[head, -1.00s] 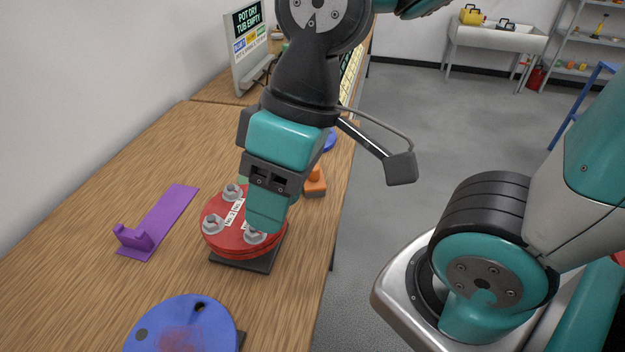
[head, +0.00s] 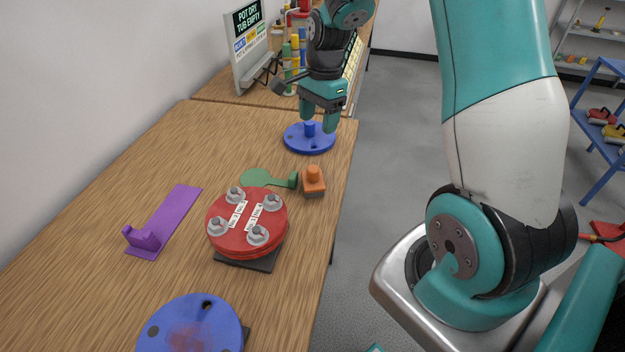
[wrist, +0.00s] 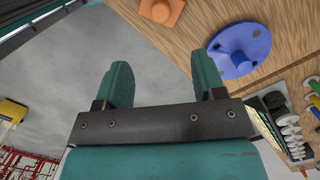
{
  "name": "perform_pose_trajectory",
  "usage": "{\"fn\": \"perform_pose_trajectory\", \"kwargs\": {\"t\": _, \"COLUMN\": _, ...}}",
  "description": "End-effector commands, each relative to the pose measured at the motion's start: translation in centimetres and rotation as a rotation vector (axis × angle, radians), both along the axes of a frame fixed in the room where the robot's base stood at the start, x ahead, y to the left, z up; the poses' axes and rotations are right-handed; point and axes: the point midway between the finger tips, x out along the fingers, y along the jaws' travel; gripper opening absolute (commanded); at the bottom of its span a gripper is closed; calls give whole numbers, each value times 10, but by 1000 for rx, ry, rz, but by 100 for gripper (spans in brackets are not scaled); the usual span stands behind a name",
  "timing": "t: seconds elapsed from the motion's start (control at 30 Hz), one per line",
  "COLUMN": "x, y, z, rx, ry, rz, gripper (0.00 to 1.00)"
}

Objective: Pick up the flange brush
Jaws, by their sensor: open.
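An orange block with a rounded knob and a grey underside (head: 313,181), which looks like the flange brush, stands on the bench near its right edge. It also shows at the top of the wrist view (wrist: 161,10). My gripper (head: 319,124) is open and empty, pointing down at the blue disc with an upright peg (head: 309,138), farther along the bench than the brush. In the wrist view nothing lies between the fingers (wrist: 163,85); the blue disc (wrist: 240,52) is beyond the right finger.
A red flange (head: 247,222) with several nuts sits on a dark plate near the brush. A green paddle-shaped piece (head: 262,179) lies just left of the brush. A purple bracket (head: 166,222) and another blue disc (head: 190,325) are nearer. A sign (head: 247,42) stands behind.

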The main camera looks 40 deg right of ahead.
Motion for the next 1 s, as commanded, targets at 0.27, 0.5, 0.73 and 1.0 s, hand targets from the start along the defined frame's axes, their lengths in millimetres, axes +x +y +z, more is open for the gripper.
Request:
{"fn": "perform_pose_trajectory", "kwargs": {"t": 0.27, "x": -2, "y": 10, "z": -62, "rx": 4, "ry": 7, "rz": 6, "gripper": 63}}
{"fn": "perform_pose_trajectory", "kwargs": {"t": 0.5, "x": -1, "y": 13, "z": -93, "rx": 2, "ry": 1, "rz": 6, "gripper": 63}}
{"fn": "perform_pose_trajectory", "kwargs": {"t": 0.73, "x": -2, "y": 13, "z": -111, "rx": 3, "ry": 4, "rz": 8, "gripper": 63}}
{"fn": "perform_pose_trajectory", "kwargs": {"t": 1.0, "x": -1, "y": 16, "z": -144, "rx": 1, "ry": 1, "rz": 8, "gripper": 63}}
